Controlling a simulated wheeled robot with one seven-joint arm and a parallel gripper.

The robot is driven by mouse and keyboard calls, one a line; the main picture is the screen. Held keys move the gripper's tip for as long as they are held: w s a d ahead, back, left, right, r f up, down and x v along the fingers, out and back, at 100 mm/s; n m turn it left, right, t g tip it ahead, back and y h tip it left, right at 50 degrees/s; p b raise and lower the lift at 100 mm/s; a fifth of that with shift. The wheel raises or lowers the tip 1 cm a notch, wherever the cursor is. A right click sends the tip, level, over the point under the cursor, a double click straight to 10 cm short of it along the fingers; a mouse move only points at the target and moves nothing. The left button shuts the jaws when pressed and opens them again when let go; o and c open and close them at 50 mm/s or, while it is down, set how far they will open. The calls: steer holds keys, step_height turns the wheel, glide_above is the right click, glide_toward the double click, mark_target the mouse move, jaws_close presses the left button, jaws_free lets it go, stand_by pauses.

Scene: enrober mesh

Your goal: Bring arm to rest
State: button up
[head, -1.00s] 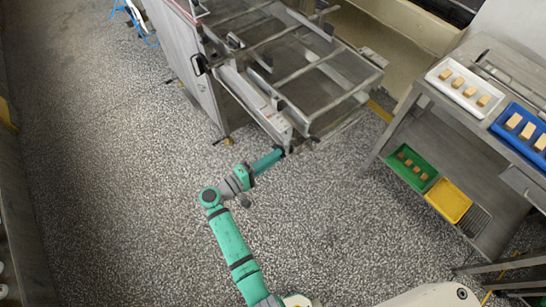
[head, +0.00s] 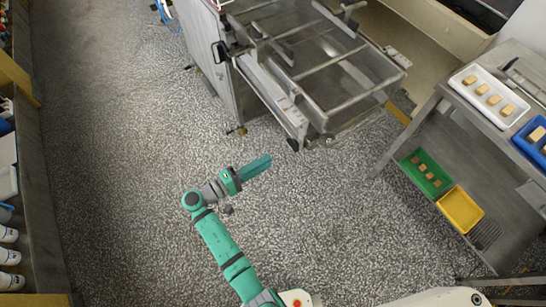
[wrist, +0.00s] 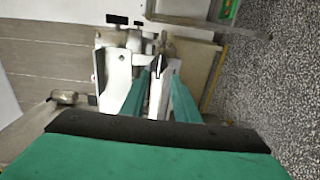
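My green arm (head: 219,240) reaches up from the bottom of the head view and bends at the elbow to the right. My gripper (head: 268,158) is held over the open floor, just left of the near corner of the steel mesh machine (head: 300,125), with a small gap between them in the picture. In the wrist view my gripper (wrist: 160,76) shows two green fingers standing apart, and I see nothing held between them. Metal parts of the machine show beyond the fingers.
On the right a steel table (head: 455,92) bears a white tray (head: 462,85) and a blue tray (head: 522,146) with pieces. A green tray (head: 413,163) and a yellow tray (head: 460,210) are lower. A shelf (head: 45,215) lines the left. The speckled floor (head: 120,150) between is clear.

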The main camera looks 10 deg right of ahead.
steer(key=shift+s+a, duration=0.2)
steer(key=shift+a, duration=0.35)
steer(key=s+f+n+t+y, duration=0.1)
steer(key=s+f+n+y, duration=0.1)
steer(key=s+f+y, duration=0.5)
steer(key=s+f+n+t+y, duration=0.1)
steer(key=s+f+y, duration=0.3)
steer(key=f, duration=0.5)
steer(key=s+a+t+y, duration=0.1)
steer(key=s+a+y, duration=0.15)
steer(key=s, duration=0.45)
steer(key=s+r+m+t+y, duration=0.1)
steer(key=s+r, duration=0.3)
steer(key=r, duration=0.4)
steer(key=s+a+r+m+t+y, duration=0.1)
steer(key=s+r+m+t, duration=0.2)
steer(key=r, duration=0.6)
steer(key=s+a+r+m+t+y, duration=0.1)
steer(key=s+r+m+t, duration=0.1)
steer(key=s+r, duration=0.3)
step_height(320, 180, up, 3)
steer(key=shift+s+r+m, duration=0.15)
steer(key=shift+r+m, duration=0.05)
steer(key=shift+m, duration=0.2)
steer(key=shift+a+y, duration=0.1)
steer(key=shift+y, duration=0.15)
